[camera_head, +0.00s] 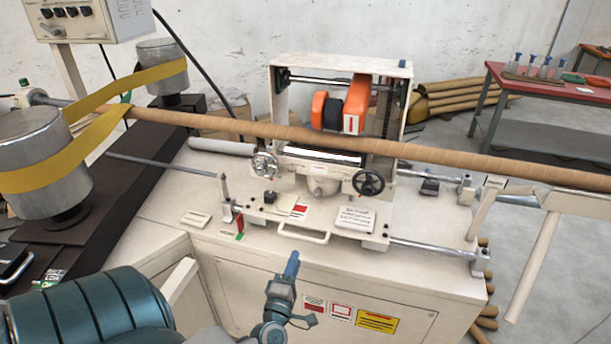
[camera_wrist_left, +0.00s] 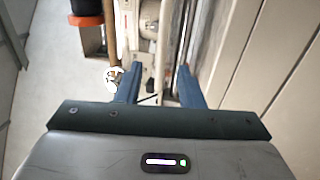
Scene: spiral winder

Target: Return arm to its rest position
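My left arm, grey and teal, comes in at the lower left of the head view. Its gripper (camera_head: 290,268) has blue fingers and is in front of the cream winder's front panel. In the left wrist view the two blue fingers of the left gripper (camera_wrist_left: 159,85) stand apart with nothing visible held between them. The cream spiral winder (camera_head: 270,220) fills the middle of the head view, with handwheels and a carriage with an orange part. My right gripper is not in view.
A long brown cardboard tube (camera_head: 480,160) crosses above the machine. A yellow belt (camera_head: 60,170) runs around two metal drums (camera_head: 35,150) at the left. A red-topped table (camera_head: 550,82) stands at the back right. Grey floor is open at the right.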

